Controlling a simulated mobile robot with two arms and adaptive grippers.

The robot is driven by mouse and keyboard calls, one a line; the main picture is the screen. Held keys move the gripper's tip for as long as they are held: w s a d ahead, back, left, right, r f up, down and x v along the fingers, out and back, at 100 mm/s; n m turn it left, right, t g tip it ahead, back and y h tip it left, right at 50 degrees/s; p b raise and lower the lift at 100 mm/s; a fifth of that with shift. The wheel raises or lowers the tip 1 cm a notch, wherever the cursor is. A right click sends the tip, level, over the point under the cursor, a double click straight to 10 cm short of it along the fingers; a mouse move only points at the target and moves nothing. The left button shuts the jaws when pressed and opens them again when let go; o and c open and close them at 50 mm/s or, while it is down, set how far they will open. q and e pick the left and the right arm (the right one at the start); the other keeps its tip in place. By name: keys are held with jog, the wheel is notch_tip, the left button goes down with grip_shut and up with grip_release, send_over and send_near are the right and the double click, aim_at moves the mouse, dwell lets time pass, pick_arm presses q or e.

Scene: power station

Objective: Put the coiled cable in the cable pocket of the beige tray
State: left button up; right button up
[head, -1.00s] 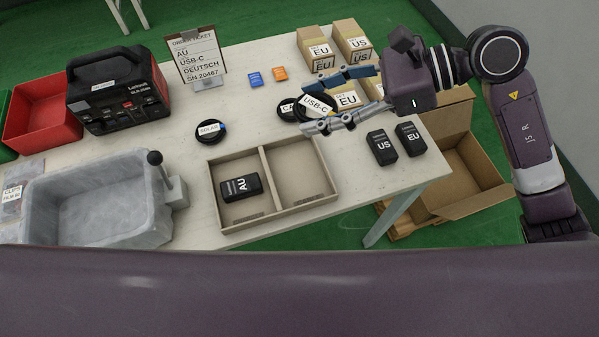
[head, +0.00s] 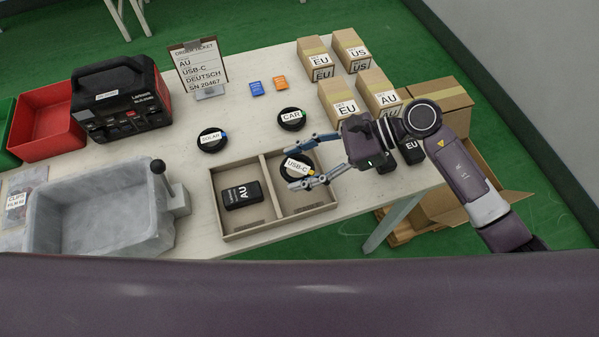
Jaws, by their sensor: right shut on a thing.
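The coiled cable (head: 294,174) is a black ring with a white USB-C label, over the right compartment of the beige tray (head: 275,230). My right gripper (head: 303,163) is shut on it, with a finger on either side. I cannot tell whether the cable touches the compartment floor. The tray's left compartment holds a black AU adapter (head: 242,194). My left gripper is not in view.
Coils labelled SOLAR (head: 212,140) and CAR (head: 291,119) lie behind the tray. An order ticket (head: 199,66), blue and orange cards, and several boxes stand farther back. A grey bin (head: 95,245) with a lever is left of the tray.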

notch_tip(320, 180, down, 5)
jog(key=shift+r, duration=0.15)
jog(key=shift+f, duration=0.2)
jog(key=o, duration=1.2)
jog(key=shift+c, duration=0.2)
